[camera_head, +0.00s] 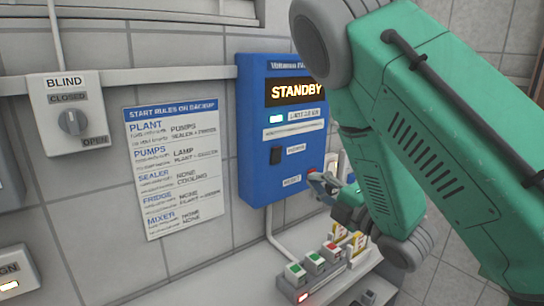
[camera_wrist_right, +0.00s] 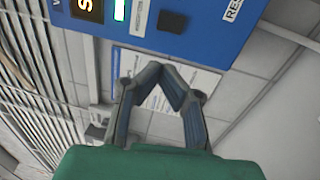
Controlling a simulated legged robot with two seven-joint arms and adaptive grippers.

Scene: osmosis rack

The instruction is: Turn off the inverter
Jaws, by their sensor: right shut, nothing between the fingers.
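The inverter (camera_head: 250,130) is a blue box on the wall in the head view, with a lit display (camera_head: 296,92) reading STANDBY. A dark rocker switch (camera_head: 275,155) sits low on its front. The blue box also fills the top of the right wrist view (camera_wrist_right: 215,45), with the dark switch (camera_wrist_right: 172,20) on it. My right gripper (camera_head: 318,182) is near the box's lower right corner, and its arm covers the box's upper right part. In the wrist view its fingers (camera_wrist_right: 168,68) are shut and empty, just off the box's edge. I cannot tell whether they touch it. My left gripper is not in view.
A rules sheet (camera_head: 175,165) hangs left of the inverter. Farther left is a BLIND knob panel (camera_head: 68,108). Below stands a strip with green and red buttons (camera_head: 315,270) on a ledge. A grey conduit runs down from the box.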

